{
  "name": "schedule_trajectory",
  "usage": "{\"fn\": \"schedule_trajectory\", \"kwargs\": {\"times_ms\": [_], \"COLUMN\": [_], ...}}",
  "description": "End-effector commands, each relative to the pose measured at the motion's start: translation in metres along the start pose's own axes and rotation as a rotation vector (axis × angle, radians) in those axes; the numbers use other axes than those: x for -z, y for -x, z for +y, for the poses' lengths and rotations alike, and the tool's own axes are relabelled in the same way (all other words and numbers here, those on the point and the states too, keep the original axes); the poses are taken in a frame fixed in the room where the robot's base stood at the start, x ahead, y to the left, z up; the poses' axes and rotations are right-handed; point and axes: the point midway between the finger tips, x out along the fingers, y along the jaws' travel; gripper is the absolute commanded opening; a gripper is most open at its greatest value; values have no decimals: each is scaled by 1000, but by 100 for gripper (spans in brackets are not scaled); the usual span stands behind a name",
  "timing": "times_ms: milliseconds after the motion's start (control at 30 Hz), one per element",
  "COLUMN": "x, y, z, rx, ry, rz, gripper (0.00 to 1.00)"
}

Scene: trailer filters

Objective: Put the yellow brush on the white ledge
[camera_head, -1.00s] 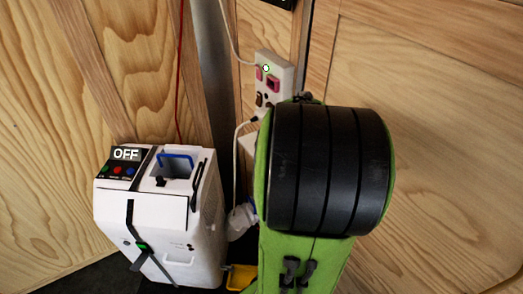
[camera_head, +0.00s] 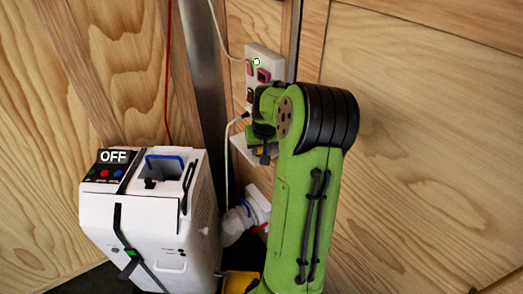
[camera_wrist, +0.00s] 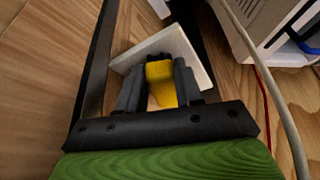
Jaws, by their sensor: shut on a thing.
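My gripper (camera_wrist: 159,82) is shut on the yellow brush (camera_wrist: 162,88), which shows between the two dark fingers in the wrist view. The brush's dark end points away from my gripper. The white ledge (camera_wrist: 194,46) lies just beyond and around the brush's far end there; whether they touch I cannot tell. In the head view the white ledge (camera_head: 241,147) juts from the wall at the corner, below the outlet panel. My gripper is beside it, mostly hidden behind my green arm, with only a small bit of yellow showing.
A white machine (camera_head: 150,225) marked OFF stands at lower left. A white pipe fitting (camera_head: 238,222) is below the ledge, and a yellow object (camera_head: 240,281) is at the bottom. A white outlet panel (camera_head: 262,68) and a hanging white cable (camera_head: 228,165) are close to the ledge.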

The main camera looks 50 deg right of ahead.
Motion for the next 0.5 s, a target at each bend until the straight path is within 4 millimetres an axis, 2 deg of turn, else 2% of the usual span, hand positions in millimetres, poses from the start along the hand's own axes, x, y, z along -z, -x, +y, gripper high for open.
{"fn": "schedule_trajectory", "kwargs": {"times_ms": [67,100,233,267,500], "x": [-3,-3,-3,-3,-2], "y": [-1,-1,0,0,1], "z": [0,0,0,0,0], "rx": [1,1,1,1,1], "ry": [0,0,0,0,0], "rz": [-9,-10,-10,-10,-7], "gripper": [0,38,58,61,61]}}
